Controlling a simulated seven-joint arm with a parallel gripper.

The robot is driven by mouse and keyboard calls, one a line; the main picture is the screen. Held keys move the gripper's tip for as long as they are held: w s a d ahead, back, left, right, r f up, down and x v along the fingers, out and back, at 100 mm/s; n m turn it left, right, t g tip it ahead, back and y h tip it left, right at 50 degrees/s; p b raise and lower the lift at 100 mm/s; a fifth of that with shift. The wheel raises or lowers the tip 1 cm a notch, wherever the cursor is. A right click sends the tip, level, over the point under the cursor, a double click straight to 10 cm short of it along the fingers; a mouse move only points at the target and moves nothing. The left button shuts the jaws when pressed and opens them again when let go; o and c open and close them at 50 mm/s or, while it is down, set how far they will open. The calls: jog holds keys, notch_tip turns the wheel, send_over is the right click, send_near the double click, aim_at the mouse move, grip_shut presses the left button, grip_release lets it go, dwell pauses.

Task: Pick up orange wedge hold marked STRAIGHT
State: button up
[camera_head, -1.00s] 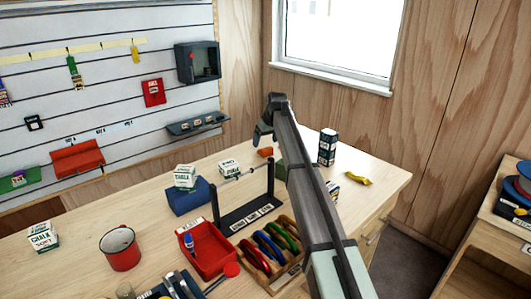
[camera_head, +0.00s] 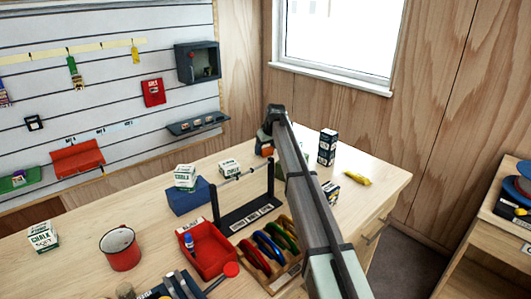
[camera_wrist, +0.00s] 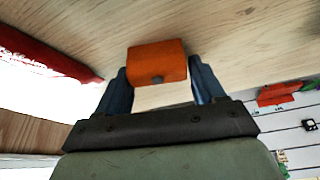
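The orange wedge hold (camera_wrist: 157,60) lies on the wooden workbench and shows between the fingertips of my gripper (camera_wrist: 158,80) in the wrist view. A dark bolt hole marks its near face; I cannot read any STRAIGHT marking. My gripper is open, with a finger on each side of the wedge and narrow gaps at the sides. In the head view my gripper (camera_head: 267,140) is low at the back of the bench, and only a little of the orange wedge (camera_head: 266,152) shows beneath it.
Left of my arm stand a black rack (camera_head: 245,212), a blue block (camera_head: 191,197) with a chalk box, and a red bin (camera_head: 208,250). Right of it are a dark upright box (camera_head: 327,147) and a yellow item (camera_head: 357,178). The slatted wall (camera_head: 110,90) rises behind the bench.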

jog(key=c, duration=0.7)
